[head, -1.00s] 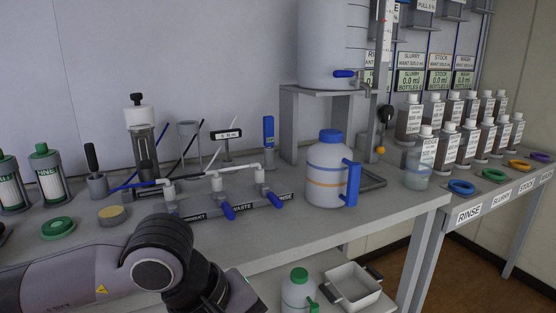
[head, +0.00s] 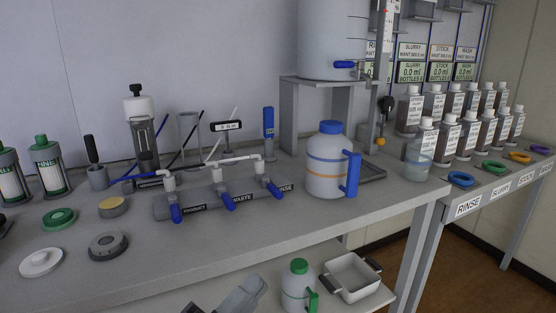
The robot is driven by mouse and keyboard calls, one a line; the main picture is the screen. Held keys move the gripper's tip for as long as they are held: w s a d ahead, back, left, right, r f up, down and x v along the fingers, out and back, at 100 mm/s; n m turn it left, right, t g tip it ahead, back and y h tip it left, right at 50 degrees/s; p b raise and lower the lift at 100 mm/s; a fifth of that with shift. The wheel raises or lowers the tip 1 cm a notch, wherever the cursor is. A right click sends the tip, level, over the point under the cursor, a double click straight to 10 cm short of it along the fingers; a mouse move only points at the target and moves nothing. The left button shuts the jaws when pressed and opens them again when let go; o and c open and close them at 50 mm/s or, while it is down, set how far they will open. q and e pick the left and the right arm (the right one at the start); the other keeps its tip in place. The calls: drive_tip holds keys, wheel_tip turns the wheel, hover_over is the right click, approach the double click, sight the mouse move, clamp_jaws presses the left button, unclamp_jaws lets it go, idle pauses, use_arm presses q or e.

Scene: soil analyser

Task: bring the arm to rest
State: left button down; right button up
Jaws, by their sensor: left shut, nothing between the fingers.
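My left gripper (head: 238,296) shows only in part at the bottom edge of the head view, low in front of the bench. It is shut with nothing between its fingers. Most of my left arm is below the picture. The bench (head: 215,257) stands beyond and above the gripper, which looks clear of the things on it. My right gripper is out of view.
A valve manifold (head: 205,206) with blue handles and a white jug (head: 327,175) with a blue lid stand on the bench. A green-capped bottle (head: 297,288) and a white tray (head: 352,275) are on the lower shelf, right of the gripper.

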use_arm(q)
drive_tip(key=a+f+n+t+y, duration=0.1)
drive_tip(key=a+f+n+y, duration=0.5)
drive_tip(key=f+n+y, duration=0.3)
drive_tip(key=s+a+f+n+g+y, duration=0.2)
drive_tip(key=s+a+f+n, duration=0.15)
drive_tip(key=f, duration=0.35)
drive_tip(key=s+a+f+n+g+y, duration=0.1)
drive_tip(key=s+a+f+n+g, duration=0.15)
drive_tip(key=s+f+n, duration=0.35)
drive_tip(key=s+a+f+n+g+y, duration=0.2)
drive_tip(key=a+f+n+g, duration=0.1)
drive_tip(key=f, duration=0.5)
wheel_tip(320, 180, up, 13)
drive_tip(key=a+p, duration=0.1)
drive_tip(key=p, duration=1.4)
drive_tip(key=shift+s+t+p, duration=0.25)
drive_tip(key=shift+t+p, duration=0.05)
drive_tip(key=shift+t, duration=0.05)
